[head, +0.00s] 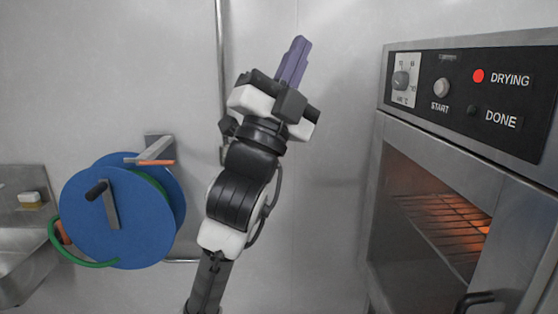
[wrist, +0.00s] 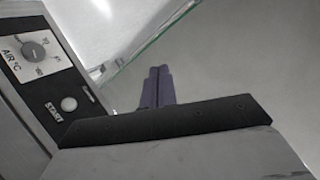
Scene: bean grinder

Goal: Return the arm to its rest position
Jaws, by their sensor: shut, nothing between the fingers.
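My gripper (head: 301,45) is raised in the middle of the head view, with its purple fingers pointing up and slightly right. The fingers are together and hold nothing. In the wrist view the shut fingers (wrist: 157,84) show at the centre, above the dark gripper body. My arm rises from the bottom of the head view, bent upward in front of the pale wall, and touches nothing that I can see.
A drying oven (head: 470,130) with a control panel, a lit red DRYING light (head: 478,76) and a glowing rack (head: 445,222) stands at the right. A blue hose reel (head: 140,215) with green hose hangs at the left, beside a metal sink (head: 20,262). Space around my gripper looks clear.

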